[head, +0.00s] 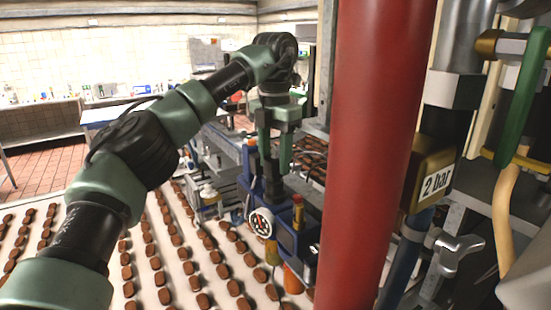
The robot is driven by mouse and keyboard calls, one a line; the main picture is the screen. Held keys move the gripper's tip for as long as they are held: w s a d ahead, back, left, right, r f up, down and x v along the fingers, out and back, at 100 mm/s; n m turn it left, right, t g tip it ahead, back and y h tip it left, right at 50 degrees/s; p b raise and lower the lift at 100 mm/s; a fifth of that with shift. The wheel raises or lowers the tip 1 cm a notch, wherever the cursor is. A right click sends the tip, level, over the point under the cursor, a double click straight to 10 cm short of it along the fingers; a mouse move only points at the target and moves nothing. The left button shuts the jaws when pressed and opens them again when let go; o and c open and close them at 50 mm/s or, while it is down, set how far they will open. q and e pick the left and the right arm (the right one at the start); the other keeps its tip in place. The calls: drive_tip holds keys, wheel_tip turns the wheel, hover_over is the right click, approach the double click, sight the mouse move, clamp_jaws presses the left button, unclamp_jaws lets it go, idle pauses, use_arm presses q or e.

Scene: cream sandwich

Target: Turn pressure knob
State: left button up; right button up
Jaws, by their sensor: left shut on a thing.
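My left gripper (271,192) reaches down from above onto the blue machine unit (285,235), just behind a round white pressure gauge (262,222). Its dark fingers are shut on the pressure knob at the top of this unit. The knob itself is mostly hidden by the fingers, so its angle cannot be told. The gauge has a white rim and a dark face with red marks; its needle is too small to read. My right gripper is not in view.
A thick red pipe (378,140) stands upright close on the right. Beyond it are a "2 bar" label (435,183), a green handle (522,95) and a metal valve lever (458,250). Rows of brown biscuits lie on a pale conveyor (140,285) below my left arm.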

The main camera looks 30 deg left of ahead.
use_arm(q)
drive_tip(key=shift+s+f, duration=0.1)
drive_tip(key=shift+f, duration=0.2)
drive_tip(key=o, duration=1.4)
drive_tip(key=shift+r, duration=0.15)
wheel_tip(320, 180, up, 6)
drive_tip(key=shift+f, duration=0.1)
drive_tip(key=shift+r, duration=0.85)
drive_tip(key=shift+a+r, duration=0.1)
drive_tip(key=shift+r, duration=0.05)
